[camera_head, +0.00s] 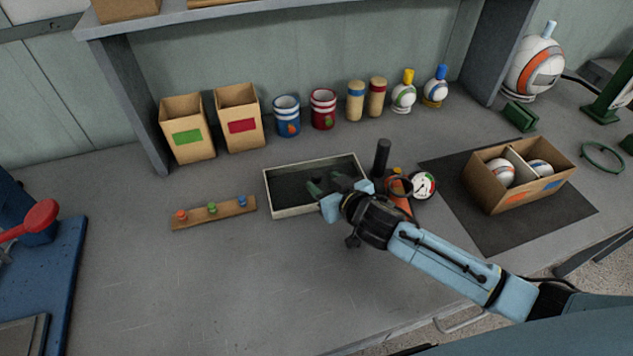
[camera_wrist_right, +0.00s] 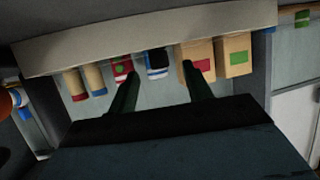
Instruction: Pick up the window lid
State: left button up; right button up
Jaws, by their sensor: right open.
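My right gripper (camera_head: 328,184) is open over the right part of a shallow pale-rimmed tray (camera_head: 285,210) with a dark inside. Its two dark green fingers also show in the right wrist view (camera_wrist_right: 160,72), spread with nothing between them. I cannot make out for certain which thing is the window lid; the gripper covers part of the tray and whatever lies there. My left gripper is not in view.
A divided cardboard box (camera_head: 500,203) holds balls on a dark mat (camera_head: 465,225). Cups (camera_head: 323,110) line the back. The front middle is free.

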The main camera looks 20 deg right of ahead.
aim_at(319, 177)
jog(key=x, duration=0.4)
jog(key=shift+r+b, duration=0.15)
jog(key=shift+b, duration=0.15)
jog(key=shift+c, duration=0.3)
jog(key=c, duration=1)
jog(key=shift+r, duration=0.1)
